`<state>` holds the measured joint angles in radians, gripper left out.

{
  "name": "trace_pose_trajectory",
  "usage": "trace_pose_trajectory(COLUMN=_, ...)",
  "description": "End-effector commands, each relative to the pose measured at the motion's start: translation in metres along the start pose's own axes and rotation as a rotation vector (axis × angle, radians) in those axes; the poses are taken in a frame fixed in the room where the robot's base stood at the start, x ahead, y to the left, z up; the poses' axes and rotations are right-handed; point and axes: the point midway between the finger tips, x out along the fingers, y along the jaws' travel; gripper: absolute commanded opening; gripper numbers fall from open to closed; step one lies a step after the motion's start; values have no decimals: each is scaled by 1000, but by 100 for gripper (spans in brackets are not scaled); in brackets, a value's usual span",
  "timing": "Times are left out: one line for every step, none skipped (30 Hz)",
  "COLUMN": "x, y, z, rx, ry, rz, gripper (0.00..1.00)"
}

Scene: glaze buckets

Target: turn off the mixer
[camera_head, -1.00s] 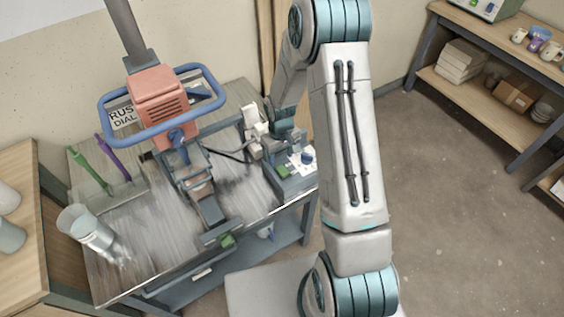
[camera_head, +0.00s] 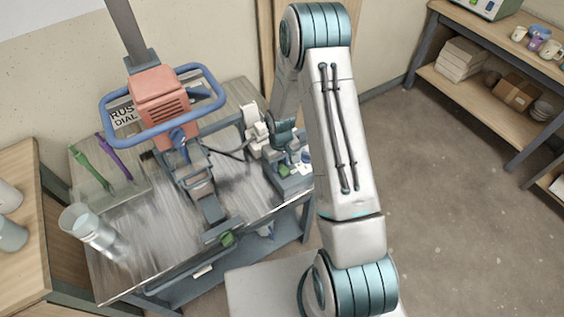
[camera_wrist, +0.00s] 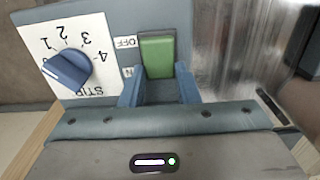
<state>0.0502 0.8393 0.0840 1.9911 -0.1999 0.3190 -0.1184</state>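The mixer (camera_head: 160,98) has an orange motor head with a blue ring handle, above the bench. Its grey control box (camera_head: 292,184) is at the bench's right side. In the wrist view, the box face carries a green rocker switch (camera_wrist: 157,58) beside OFF and ON labels. A blue knob (camera_wrist: 68,70) sits on a white numbered dial plate (camera_wrist: 98,30) to its left. My gripper (camera_wrist: 160,88) is open, its two blue fingers apart at the lower end of the switch. Contact cannot be told. In the head view, my wrist partly hides the box.
The bench (camera_head: 150,235) holds green (camera_head: 90,162) and purple (camera_head: 113,155) tools and a clear container (camera_head: 92,230). A wooden table (camera_head: 22,270) stands left. A shelf (camera_head: 490,100) with mugs and boxes stands right. The floor between is clear.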

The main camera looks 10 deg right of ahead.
Motion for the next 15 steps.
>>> trace_pose_trajectory(x=0, y=0, z=0, rx=0, ry=0, rz=0, gripper=6)
trace_pose_trajectory(x=0, y=0, z=0, rx=0, ry=1, rz=0, gripper=6)
trace_pose_trajectory(x=0, y=1, z=0, rx=0, ry=6, rz=0, gripper=6)
trace_pose_trajectory(x=1, y=1, z=0, rx=1, ry=12, rz=0, gripper=6)
trace_pose_trajectory(x=2, y=1, z=1, rx=1, ry=21, rz=0, gripper=6)
trace_pose_trajectory(x=3, y=1, z=1, rx=2, ry=37, rz=0, gripper=6)
trace_pose_trajectory(x=4, y=1, z=2, rx=2, ry=53, rz=-1, gripper=6)
trace_pose_trajectory(x=4, y=2, z=2, rx=2, ry=71, rz=0, gripper=6)
trace_pose_trajectory(x=5, y=1, z=4, rx=2, ry=96, rz=0, gripper=6)
trace_pose_trajectory(x=4, y=2, z=4, rx=2, ry=118, rz=0, gripper=6)
trace_pose_trajectory(x=5, y=2, z=5, rx=3, ry=139, rz=0, gripper=6)
trace_pose_trajectory(x=4, y=2, z=5, rx=3, ry=167, rz=0, gripper=6)
trace_pose_trajectory(x=4, y=2, z=6, rx=3, ry=187, rz=0, gripper=6)
trace_pose_trajectory(x=4, y=2, z=7, rx=4, ry=206, rz=0, gripper=6)
trace_pose_trajectory(x=4, y=2, z=7, rx=3, ry=233, rz=0, gripper=6)
